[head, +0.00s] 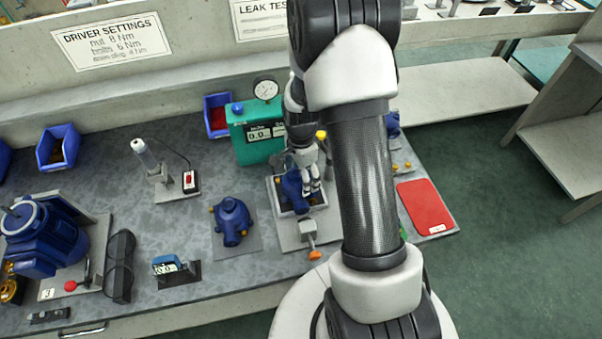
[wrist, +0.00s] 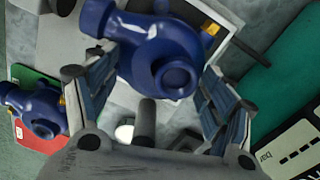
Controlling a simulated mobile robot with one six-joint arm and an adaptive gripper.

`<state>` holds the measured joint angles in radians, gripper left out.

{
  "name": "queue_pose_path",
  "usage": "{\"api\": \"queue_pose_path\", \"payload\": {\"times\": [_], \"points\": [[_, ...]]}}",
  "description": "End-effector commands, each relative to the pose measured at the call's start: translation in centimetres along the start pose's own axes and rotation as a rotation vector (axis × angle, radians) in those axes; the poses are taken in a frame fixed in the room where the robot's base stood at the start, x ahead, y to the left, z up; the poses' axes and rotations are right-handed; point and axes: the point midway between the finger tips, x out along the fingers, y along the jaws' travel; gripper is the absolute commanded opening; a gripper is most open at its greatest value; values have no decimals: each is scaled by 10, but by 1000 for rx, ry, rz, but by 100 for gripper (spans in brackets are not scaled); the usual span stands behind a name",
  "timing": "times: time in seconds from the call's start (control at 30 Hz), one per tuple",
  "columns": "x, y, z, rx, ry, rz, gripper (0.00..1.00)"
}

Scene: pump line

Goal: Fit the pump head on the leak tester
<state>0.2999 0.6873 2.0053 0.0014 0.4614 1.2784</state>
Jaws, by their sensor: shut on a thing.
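My gripper (head: 308,176) is over the fixture of the leak tester, pointing down. In the wrist view my gripper (wrist: 162,68) has one finger on each side of a blue pump head (wrist: 150,45) and is shut on it. In the head view this pump head (head: 291,188) is partly hidden by the fingers. It is at the light-framed fixture (head: 286,226); I cannot tell whether it is seated. The fixture has an orange-handled clamp (head: 312,246) at its front. The green leak tester box (head: 243,148), with a dial gauge and a display, stands just behind.
Another blue pump head (head: 231,220) sits on a grey plate to the left. One more (wrist: 36,108) is partly hidden by my arm in the head view. A red mat (head: 427,207) lies right.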

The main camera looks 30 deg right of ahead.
Motion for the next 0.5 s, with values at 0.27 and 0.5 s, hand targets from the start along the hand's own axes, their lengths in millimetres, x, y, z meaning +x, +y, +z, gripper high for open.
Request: {"api": "queue_pose_path", "payload": {"times": [0.27, 0.5], "points": [[0, 0, 0, 0, 0, -1, 93], [0, 0, 0, 0, 0, -1, 99]]}}
